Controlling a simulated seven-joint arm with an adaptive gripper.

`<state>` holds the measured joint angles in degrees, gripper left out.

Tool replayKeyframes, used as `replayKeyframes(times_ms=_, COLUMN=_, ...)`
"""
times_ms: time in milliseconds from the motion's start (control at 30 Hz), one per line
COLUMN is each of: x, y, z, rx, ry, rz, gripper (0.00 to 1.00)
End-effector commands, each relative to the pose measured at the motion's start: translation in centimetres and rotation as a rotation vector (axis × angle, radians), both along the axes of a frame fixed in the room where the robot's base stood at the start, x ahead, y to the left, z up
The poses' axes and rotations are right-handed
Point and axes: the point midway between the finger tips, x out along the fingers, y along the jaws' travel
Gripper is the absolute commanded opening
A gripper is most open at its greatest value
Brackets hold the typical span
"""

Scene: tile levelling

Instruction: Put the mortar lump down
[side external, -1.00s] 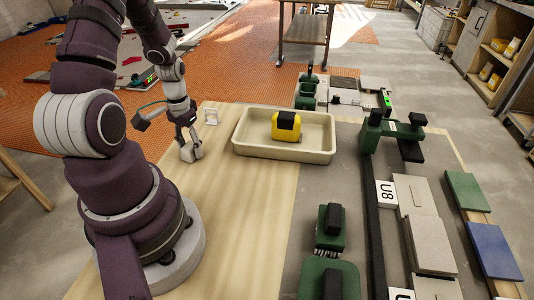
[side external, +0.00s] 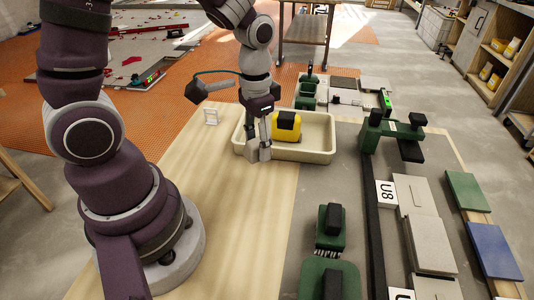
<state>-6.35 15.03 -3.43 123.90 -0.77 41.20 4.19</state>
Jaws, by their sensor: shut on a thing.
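My gripper (side external: 258,155) points down at the left front edge of the cream tray (side external: 308,157), in front of its left end in this view. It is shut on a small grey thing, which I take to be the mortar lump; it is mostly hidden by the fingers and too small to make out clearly. Whether the fingertips are over the tray or just outside its wall I cannot tell. A yellow block with a black top (side external: 286,126) sits in the tray, just right of my gripper.
The pale wooden board (side external: 225,215) is clear in front of the tray. Green tools with black handles (side external: 331,228) lie at front centre. A dark rail, a U8 card (side external: 386,194) and grey tiles (side external: 430,245) are at right.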

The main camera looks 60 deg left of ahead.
Motion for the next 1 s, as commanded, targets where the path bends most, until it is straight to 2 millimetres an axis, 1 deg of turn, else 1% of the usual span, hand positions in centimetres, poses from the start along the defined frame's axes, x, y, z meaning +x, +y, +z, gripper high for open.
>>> replayKeyframes(times_ms=33, x=-0.2, y=-3.0, z=-0.1, rx=0.0, ry=0.0, rz=-0.1, gripper=0.0)
replayKeyframes(times_ms=67, x=-0.5, y=-4.7, z=-0.2, rx=0.0, ry=0.001, rz=-0.153, gripper=0.0)
replayKeyframes(times_ms=100, x=-1.2, y=-6.8, z=-0.3, rx=0.001, ry=0.002, rz=-0.223, gripper=0.0)
replayKeyframes(times_ms=133, x=-1.8, y=-8.4, z=-0.4, rx=0.001, ry=0.001, rz=-0.277, gripper=0.0)
replayKeyframes(times_ms=167, x=-2.5, y=-9.9, z=-0.4, rx=0.001, ry=0.0, rz=-0.329, gripper=0.0)
replayKeyframes(times_ms=200, x=-3.6, y=-11.8, z=-0.5, rx=0.0, ry=0.001, rz=-0.397, gripper=0.0)
replayKeyframes(times_ms=300, x=-6.6, y=-15.3, z=-0.7, rx=0.002, ry=0.0, rz=-0.547, gripper=0.0)
replayKeyframes(times_ms=400, x=-9.4, y=-17.4, z=-0.8, rx=0.003, ry=-0.003, rz=-0.658, gripper=0.0)
replayKeyframes(times_ms=500, x=-11.2, y=-18.4, z=-0.9, rx=0.003, ry=-0.003, rz=-0.726, gripper=0.0)
replayKeyframes(times_ms=567, x=-11.8, y=-18.7, z=-1.1, rx=0.004, ry=-0.002, rz=-0.747, gripper=0.0)
replayKeyframes(times_ms=667, x=-12.2, y=-18.8, z=-2.9, rx=0.007, ry=0.004, rz=-0.758, gripper=0.0)
replayKeyframes(times_ms=700, x=-12.2, y=-18.8, z=-3.7, rx=0.008, ry=0.004, rz=-0.758, gripper=0.0)
replayKeyframes(times_ms=767, x=-12.1, y=-18.8, z=-4.5, rx=0.006, ry=0.001, rz=-0.757, gripper=0.0)
replayKeyframes(times_ms=900, x=-12.2, y=-18.8, z=-6.9, rx=0.007, ry=0.003, rz=-0.756, gripper=0.0)
replayKeyframes(times_ms=1000, x=-12.1, y=-18.8, z=-8.4, rx=0.005, ry=0.0, rz=-0.756, gripper=0.0)
